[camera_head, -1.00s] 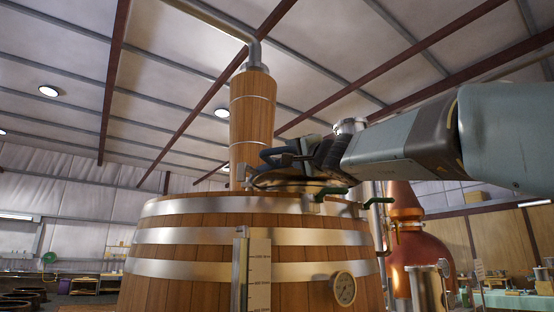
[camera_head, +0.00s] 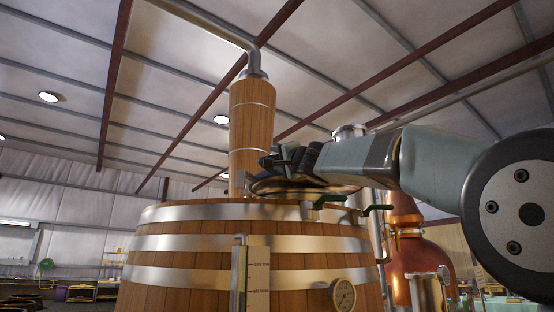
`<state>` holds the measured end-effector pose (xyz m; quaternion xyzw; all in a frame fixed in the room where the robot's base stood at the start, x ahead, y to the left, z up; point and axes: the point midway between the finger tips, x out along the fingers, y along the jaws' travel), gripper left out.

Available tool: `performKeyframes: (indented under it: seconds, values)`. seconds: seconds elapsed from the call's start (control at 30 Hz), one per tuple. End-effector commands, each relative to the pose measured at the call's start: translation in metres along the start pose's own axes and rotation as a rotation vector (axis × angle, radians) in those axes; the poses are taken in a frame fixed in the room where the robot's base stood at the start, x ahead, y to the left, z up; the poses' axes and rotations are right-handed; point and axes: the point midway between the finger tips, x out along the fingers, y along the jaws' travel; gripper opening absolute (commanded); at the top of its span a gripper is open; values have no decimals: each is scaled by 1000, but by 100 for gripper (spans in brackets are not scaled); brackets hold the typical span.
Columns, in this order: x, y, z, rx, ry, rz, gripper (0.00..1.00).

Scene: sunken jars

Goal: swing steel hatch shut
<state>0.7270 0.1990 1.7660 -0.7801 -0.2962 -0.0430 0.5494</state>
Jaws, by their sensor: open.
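The steel hatch (camera_head: 262,187) shows as a thin, round metal lid on top of the wooden vat (camera_head: 200,211), seen almost edge-on. It looks nearly flat. Whether it sits fully down on its opening cannot be told from this low angle. My gripper (camera_head: 268,163) is just above the hatch, toward its left part, and is open with nothing seen between its dark fingers. My gripper and wrist hide part of the hatch's upper side. Whether the fingers touch the lid cannot be made out.
A wooden column (camera_head: 250,120) with a steel pipe rises behind my gripper. A copper still (camera_head: 415,258) stands at the right.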

Motion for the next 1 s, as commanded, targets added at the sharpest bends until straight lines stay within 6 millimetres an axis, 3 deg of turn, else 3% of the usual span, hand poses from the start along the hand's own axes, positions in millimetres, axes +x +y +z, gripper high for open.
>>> performKeyframes:
  seconds: [0.1, 0.63, 0.87, 0.9, 1.0]
  values:
    - [0, 0, 0, 0, 0, 0, 50]
    - [0, 0, 0, 0, 0, 1, 0]
    - [0, 1, 0, 0, 0, 2, 0]
    - [4, -1, 9, 4, -3, 1, 0]
    - [1, 1, 2, 0, -2, 1, 0]
